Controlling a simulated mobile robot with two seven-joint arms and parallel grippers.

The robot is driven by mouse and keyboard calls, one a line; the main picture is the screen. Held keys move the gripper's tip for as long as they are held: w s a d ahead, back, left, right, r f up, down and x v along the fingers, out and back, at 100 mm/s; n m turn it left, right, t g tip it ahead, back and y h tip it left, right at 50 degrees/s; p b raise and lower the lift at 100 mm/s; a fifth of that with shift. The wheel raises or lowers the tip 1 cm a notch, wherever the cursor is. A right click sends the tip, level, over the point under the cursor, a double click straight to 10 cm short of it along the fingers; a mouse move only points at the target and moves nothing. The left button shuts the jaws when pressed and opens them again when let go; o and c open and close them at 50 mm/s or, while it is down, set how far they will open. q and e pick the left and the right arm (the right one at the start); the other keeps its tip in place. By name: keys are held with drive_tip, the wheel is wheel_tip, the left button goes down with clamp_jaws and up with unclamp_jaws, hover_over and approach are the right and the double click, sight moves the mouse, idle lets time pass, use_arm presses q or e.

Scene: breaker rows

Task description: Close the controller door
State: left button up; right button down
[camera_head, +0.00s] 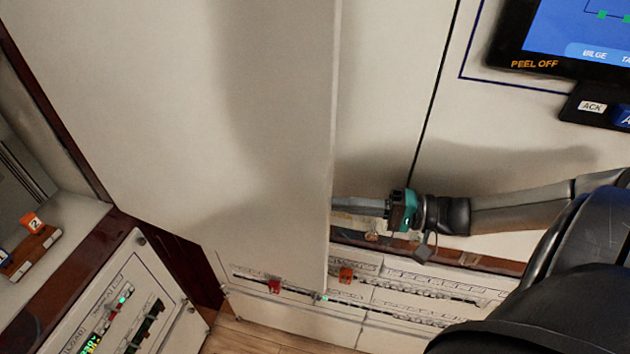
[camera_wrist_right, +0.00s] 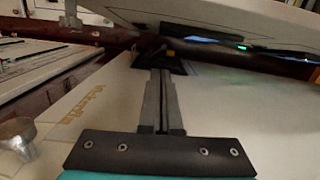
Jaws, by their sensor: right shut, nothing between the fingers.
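The controller door is most likely the large cream panel (camera_head: 200,110) in the head view. My right gripper (camera_head: 345,203) reaches in from the right and points left at that edge. Its fingers end at the edge in the picture; whether they touch the door or pass behind it I cannot tell. In the right wrist view the fingers (camera_wrist_right: 160,75) are together and empty, over a cream surface with yellow lettering. My left gripper is not in view.
Rows of breakers (camera_head: 400,295) with red tags run below the door. A screen (camera_head: 580,35) and an ACK button (camera_head: 592,106) are at the upper right. A lower-left panel (camera_head: 115,310) has green lights. A metal knob (camera_wrist_right: 18,132) shows in the right wrist view.

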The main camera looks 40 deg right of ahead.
sight(280, 213)
drive_tip(key=shift+y, duration=0.3)
drive_tip(key=shift+w+a+r, duration=0.25)
drive_tip(key=shift+w+a, duration=0.45)
drive_tip(key=shift+a, duration=1.1)
drive_tip(key=shift+w+a+r, duration=0.25)
drive_tip(key=shift+w+a, duration=0.45)
drive_tip(key=shift+a, duration=1.05)
drive_tip(key=shift+w+a+r, duration=0.25)
drive_tip(key=shift+w+a, duration=0.45)
drive_tip(key=shift+a, duration=1.1)
drive_tip(key=shift+a, duration=0.15)
